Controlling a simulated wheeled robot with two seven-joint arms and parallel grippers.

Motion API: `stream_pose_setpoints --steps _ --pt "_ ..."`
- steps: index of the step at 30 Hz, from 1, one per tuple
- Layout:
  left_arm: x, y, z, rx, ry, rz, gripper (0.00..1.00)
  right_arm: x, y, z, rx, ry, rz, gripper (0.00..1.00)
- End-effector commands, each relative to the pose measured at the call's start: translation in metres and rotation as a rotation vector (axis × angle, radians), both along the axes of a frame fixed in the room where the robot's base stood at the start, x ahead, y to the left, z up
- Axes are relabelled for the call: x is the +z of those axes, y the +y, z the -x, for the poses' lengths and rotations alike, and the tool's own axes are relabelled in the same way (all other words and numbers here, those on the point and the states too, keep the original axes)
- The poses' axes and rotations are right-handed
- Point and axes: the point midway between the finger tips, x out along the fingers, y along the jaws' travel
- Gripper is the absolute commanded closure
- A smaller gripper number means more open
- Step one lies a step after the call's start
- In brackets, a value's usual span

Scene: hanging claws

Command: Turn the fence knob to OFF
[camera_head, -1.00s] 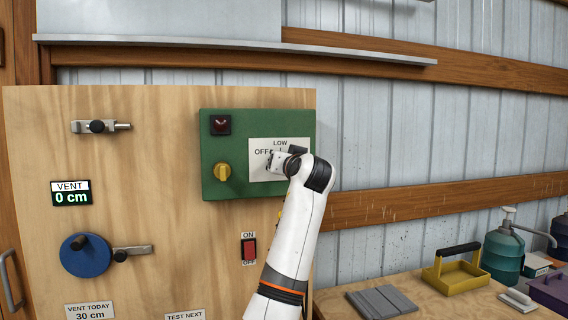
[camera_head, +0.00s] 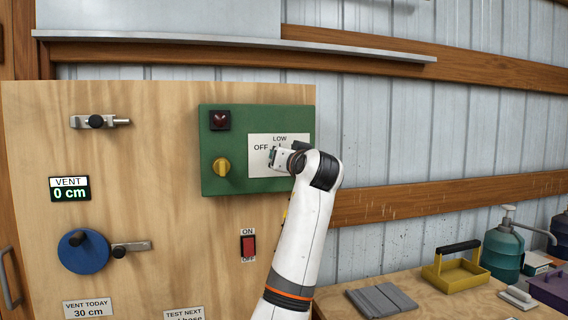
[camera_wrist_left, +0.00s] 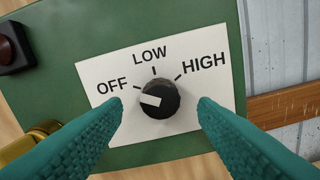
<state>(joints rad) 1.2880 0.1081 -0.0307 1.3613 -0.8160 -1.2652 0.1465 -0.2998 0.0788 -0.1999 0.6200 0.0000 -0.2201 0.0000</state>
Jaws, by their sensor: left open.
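The fence knob (camera_wrist_left: 159,99) is round and black with a white pointer, in the middle of a white label plate (camera_wrist_left: 104,72) marked OFF, LOW and HIGH. Its pointer is on the OFF side, close to the OFF tick. My left gripper (camera_head: 274,157) is at the plate in the head view, where it hides the knob and the HIGH mark. In the left wrist view its two teal fingers stand open on either side of the knob, with a gap on each side. My right gripper is not in view.
The green box (camera_head: 235,191) also carries a red lamp (camera_head: 220,120) and a yellow knob (camera_head: 221,168) left of the plate. A red switch (camera_head: 248,246), a blue wheel (camera_head: 82,251) and latches sit on the wooden panel. A bench with a yellow tray (camera_head: 457,282) is at right.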

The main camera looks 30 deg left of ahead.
Motion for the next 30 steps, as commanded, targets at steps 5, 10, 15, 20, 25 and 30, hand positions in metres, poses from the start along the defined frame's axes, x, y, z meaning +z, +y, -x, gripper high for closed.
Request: stream_pose_setpoints --steps 5,10,15,20,25,30 --pt "-0.005 -0.032 0.026 -0.005 -0.004 0.0 0.47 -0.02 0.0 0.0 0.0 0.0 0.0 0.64" --pt "-0.003 -0.055 0.045 -0.004 -0.002 0.002 0.47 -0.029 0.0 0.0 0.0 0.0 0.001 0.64" --pt "-0.002 -0.066 0.055 -0.003 0.001 0.001 0.47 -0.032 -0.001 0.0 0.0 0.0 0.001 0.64" --pt "-0.001 -0.068 0.057 -0.002 0.001 0.001 0.47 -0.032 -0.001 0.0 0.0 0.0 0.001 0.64" --pt "-0.001 -0.068 0.056 -0.002 0.001 0.001 0.47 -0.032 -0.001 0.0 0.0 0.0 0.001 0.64" --pt "-0.001 -0.067 0.056 -0.002 0.001 0.001 0.47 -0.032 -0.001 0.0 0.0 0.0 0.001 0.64"
